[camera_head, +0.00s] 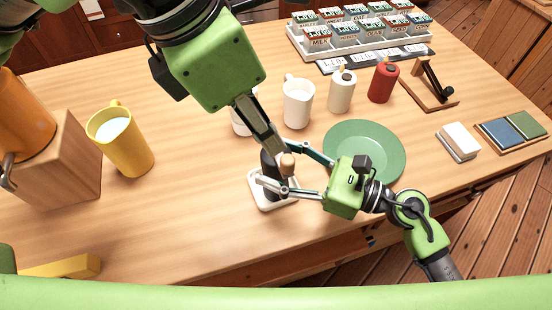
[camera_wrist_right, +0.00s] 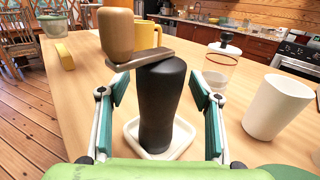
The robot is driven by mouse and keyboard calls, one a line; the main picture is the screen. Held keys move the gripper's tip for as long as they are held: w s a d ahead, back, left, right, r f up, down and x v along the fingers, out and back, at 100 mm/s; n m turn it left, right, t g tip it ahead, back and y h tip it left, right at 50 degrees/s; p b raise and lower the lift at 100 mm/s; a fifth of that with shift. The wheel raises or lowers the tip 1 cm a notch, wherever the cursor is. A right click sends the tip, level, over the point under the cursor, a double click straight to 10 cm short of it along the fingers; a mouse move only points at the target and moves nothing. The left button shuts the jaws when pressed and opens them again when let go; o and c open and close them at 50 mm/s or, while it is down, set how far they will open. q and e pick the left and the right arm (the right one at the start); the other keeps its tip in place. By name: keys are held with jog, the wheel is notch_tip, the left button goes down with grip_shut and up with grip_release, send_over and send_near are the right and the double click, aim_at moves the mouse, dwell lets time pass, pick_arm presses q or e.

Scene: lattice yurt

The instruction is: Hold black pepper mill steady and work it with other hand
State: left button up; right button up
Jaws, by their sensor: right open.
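The black pepper mill (camera_head: 268,161) stands upright on a small white tray (camera_head: 258,197). A flat metal crank with a wooden knob (camera_head: 287,166) sits on its top; the right wrist view shows the mill (camera_wrist_right: 158,110), the crank and the knob (camera_wrist_right: 116,35) large. My right gripper (camera_head: 286,167) is open, its fingers on either side of the mill; the right wrist view shows gaps at both sides. My left gripper (camera_head: 264,130) points down from above, close over the mill in the head view. Its fingers appear edge-on, so its opening is unclear.
A white cup (camera_head: 297,104), cream bottle (camera_head: 341,91), red bottle (camera_head: 382,82) and green plate (camera_head: 365,150) stand behind and right. A yellow mug (camera_head: 122,140) and wooden block (camera_head: 62,165) are left. A partly hidden container (camera_head: 240,125) is behind my left gripper. The table's front is mostly clear.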

jog(key=shift+w+a, duration=0.1)
jog(key=shift+a, duration=0.2)
jog(key=c, duration=1.5)
jog(key=shift+f, duration=0.15)
